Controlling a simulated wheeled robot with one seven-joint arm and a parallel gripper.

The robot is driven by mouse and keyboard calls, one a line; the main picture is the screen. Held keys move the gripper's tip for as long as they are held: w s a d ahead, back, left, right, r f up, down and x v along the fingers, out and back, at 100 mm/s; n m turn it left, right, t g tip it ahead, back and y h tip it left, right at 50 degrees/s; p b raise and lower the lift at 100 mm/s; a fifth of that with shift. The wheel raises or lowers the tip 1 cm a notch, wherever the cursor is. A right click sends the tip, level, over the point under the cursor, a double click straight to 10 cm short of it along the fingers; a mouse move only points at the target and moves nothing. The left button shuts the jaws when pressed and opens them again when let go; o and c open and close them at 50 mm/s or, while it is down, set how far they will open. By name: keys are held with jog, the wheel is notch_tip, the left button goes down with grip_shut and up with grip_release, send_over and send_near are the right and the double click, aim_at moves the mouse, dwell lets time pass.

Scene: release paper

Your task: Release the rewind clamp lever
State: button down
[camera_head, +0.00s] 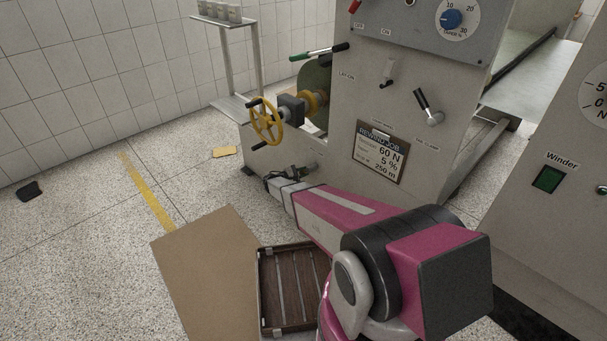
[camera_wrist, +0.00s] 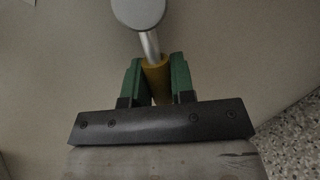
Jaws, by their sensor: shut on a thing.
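In the wrist view, a lever with a yellow grip (camera_wrist: 156,72) and a silver shaft runs up to a round grey hub (camera_wrist: 138,10) on a pale panel. The green fingers of my gripper (camera_wrist: 158,84) are shut around the yellow grip. In the head view, my gripper (camera_head: 273,179) is low against the machine's front, below the yellow handwheel; the held lever is too small and covered to make out there. Another lever with a black handle (camera_head: 421,99) and round hub sits higher on the machine panel, tilted up-left.
A yellow handwheel (camera_head: 266,122) and a green-handled bar (camera_head: 318,52) stick out left of the machine panel (camera_head: 345,125). A brown sheet (camera_head: 205,270) and a slatted crate (camera_head: 262,300) lie on the floor. The winder cabinet (camera_head: 540,215) stands right. The floor at left is mostly clear.

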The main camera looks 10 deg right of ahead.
jog(key=c, duration=1)
grip_release()
jog(key=shift+o, duration=0.2)
jog(key=v, duration=1.1)
